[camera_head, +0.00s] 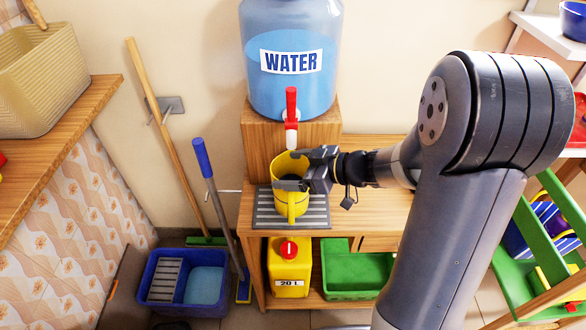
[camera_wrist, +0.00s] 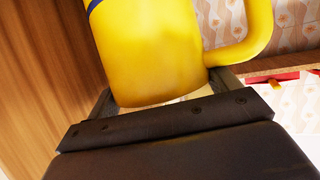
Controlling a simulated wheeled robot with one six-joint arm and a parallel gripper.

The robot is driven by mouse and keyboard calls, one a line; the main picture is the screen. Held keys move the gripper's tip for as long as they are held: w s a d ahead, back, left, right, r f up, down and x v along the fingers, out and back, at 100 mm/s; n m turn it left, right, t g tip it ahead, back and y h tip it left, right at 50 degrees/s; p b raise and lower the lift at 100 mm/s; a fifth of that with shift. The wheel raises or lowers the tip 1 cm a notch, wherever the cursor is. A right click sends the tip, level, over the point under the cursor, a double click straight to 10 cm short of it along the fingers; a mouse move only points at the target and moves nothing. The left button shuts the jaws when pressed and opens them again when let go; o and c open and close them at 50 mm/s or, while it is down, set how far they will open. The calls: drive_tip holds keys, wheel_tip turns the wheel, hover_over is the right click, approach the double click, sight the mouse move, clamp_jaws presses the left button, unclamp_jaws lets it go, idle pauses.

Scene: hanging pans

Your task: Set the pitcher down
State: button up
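The yellow pitcher (camera_head: 283,204) is upright under the red tap of the water tank, over the grey ribbed drip tray (camera_head: 262,213). Its handle faces the camera. I cannot tell whether its base touches the tray. My gripper (camera_head: 290,184) reaches in from the right, with its dark fingers around the pitcher's body. In the wrist view the pitcher (camera_wrist: 155,55) sits between the two fingers (camera_wrist: 165,95), its handle at the right. The gripper looks shut on it. The far finger is mostly hidden.
The water tank (camera_head: 290,95) stands on a wooden block (camera_head: 262,150) behind the pitcher. The red tap (camera_head: 291,105) hangs just above it. Wooden counter (camera_head: 370,212) is free to the right, below my arm. A yellow can (camera_head: 289,270) and green bin (camera_head: 355,278) sit underneath.

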drive_tip(key=o, duration=0.3)
drive_tip(key=shift+r, duration=0.15)
drive_tip(key=shift+r+p, duration=0.15)
drive_tip(key=shift+p, duration=0.35)
drive_tip(key=b+v, duration=0.1)
drive_tip(key=v, duration=1.1)
drive_tip(key=shift+b, duration=0.4)
